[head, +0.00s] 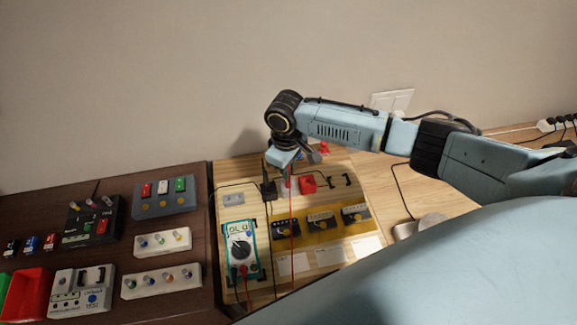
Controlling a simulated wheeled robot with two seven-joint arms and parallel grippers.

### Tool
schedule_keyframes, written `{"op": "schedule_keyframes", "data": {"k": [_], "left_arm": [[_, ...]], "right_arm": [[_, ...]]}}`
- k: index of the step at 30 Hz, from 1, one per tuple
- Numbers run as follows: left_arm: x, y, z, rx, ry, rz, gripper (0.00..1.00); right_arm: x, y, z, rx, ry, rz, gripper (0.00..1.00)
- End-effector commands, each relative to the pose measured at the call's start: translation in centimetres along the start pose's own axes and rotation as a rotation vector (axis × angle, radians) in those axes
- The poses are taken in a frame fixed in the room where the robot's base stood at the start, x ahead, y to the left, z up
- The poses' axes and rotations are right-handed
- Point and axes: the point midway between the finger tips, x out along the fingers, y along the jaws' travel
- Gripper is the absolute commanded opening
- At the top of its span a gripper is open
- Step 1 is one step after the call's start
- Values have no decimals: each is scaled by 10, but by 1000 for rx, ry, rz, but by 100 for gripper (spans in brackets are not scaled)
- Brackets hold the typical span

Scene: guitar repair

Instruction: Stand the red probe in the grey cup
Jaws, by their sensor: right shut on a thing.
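My right gripper (312,156) hangs over the back of the wooden board. A thin red lead runs down the board below the gripper. My left gripper is out of view.
A teal multimeter (240,249) lies at the board's left. A yellow strip (321,231) with several dark modules crosses its middle. Dark table at left holds testers, knob blocks and a red bin (27,295). A grey puck (432,222) lies right.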

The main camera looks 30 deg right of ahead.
Motion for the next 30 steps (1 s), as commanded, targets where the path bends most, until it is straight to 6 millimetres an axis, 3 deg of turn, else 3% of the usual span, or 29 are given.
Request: {"op": "schedule_keyframes", "data": {"k": [17,18,22,28,30], "left_arm": [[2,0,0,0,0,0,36],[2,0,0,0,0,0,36],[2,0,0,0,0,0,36],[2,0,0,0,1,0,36],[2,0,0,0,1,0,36]], "right_arm": [[8,0,0,1,0,0,0],[8,0,0,1,0,0,16],[8,0,0,0,0,0,33],[8,0,0,0,0,0,36],[8,0,0,0,0,0,43]]}}
